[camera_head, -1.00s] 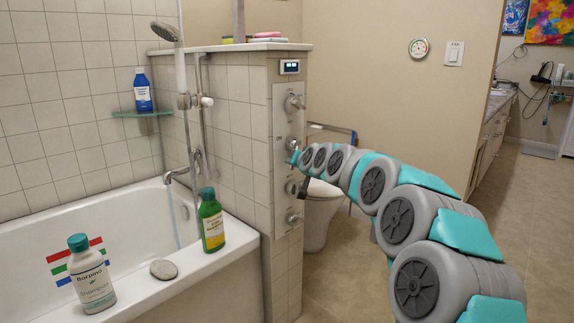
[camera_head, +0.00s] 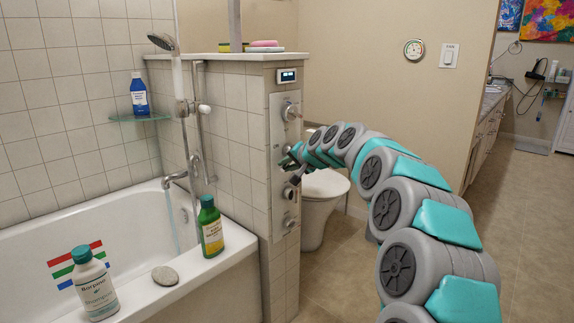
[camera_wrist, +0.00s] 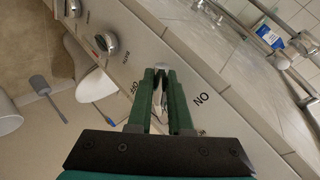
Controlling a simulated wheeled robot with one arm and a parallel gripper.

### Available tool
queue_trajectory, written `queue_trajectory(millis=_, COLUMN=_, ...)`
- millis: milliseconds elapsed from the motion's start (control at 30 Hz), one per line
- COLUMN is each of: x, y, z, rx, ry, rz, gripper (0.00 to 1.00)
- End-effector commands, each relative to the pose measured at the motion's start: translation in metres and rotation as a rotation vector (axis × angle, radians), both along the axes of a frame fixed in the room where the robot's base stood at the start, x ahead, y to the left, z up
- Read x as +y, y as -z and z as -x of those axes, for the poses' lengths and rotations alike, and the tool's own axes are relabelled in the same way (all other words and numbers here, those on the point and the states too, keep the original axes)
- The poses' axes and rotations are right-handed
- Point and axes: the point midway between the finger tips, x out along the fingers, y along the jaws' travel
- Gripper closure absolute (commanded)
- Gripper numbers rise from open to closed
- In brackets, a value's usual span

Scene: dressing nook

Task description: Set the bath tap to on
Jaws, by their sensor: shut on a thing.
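A metal control panel (camera_head: 276,135) with several chrome knobs is on the end of the tiled half wall. My gripper (camera_wrist: 160,92) is at the panel, its green fingers closed around a silver tap handle (camera_wrist: 157,100). ON and OFF labels lie on either side of the fingers, and BATH is printed nearby. Most of the handle is hidden by the fingers. In the head view my gripper (camera_head: 291,156) covers this part of the panel. The bath spout (camera_head: 175,178) is over the tub, and a thin bluish stream (camera_head: 174,228) shows below it.
The toilet (camera_head: 319,205) stands just behind. A green bottle (camera_head: 211,230), a stone (camera_head: 165,276) and a shampoo bottle (camera_head: 93,286) stand on the tub rim (camera_head: 215,264). Floor at right is clear.

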Motion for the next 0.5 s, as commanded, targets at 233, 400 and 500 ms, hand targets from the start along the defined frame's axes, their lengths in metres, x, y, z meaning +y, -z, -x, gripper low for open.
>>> queue_trajectory(millis=233, x=0.0, y=-0.0013, z=-0.0005, rx=-0.003, ry=0.002, rz=-0.002, gripper=1.0)
queue_trajectory(millis=400, x=-0.0001, y=-0.0012, z=-0.0005, rx=-0.003, ry=0.001, rz=-0.001, gripper=0.71)
queue_trajectory(millis=500, x=-0.0001, y=-0.0009, z=-0.0005, rx=-0.002, ry=0.001, rz=-0.001, gripper=0.6)
